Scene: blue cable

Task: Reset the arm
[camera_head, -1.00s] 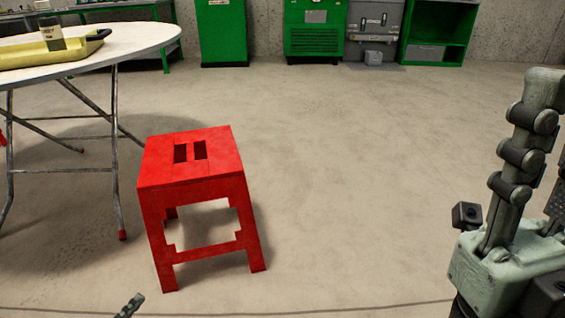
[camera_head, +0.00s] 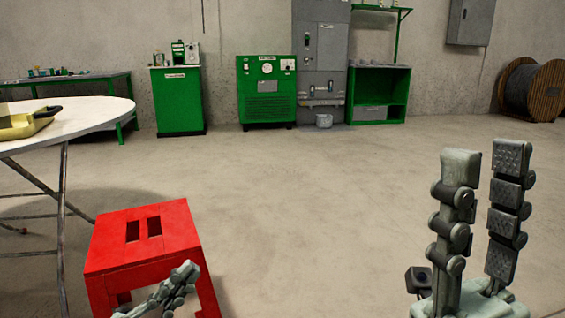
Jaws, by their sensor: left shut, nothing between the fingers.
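My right gripper (camera_head: 487,158) stands at the lower right of the head view, fingers pointing up. Its two jointed grey fingers are apart, with nothing between them. My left gripper (camera_head: 186,272) shows at the bottom left, with its fingers close together and pointing up and to the right. It is shut and empty, and it overlaps the front of the red stool (camera_head: 168,222) in the picture. I cannot tell whether it touches the stool. The rest of the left gripper is below the frame. No blue cable is in view.
A round white table (camera_head: 85,118) with a yellow tray (camera_head: 20,128) stands at the left. Green cabinets (camera_head: 178,100) and a green machine (camera_head: 266,90) line the back wall. A wooden cable reel (camera_head: 532,90) is at the far right. The middle floor is clear.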

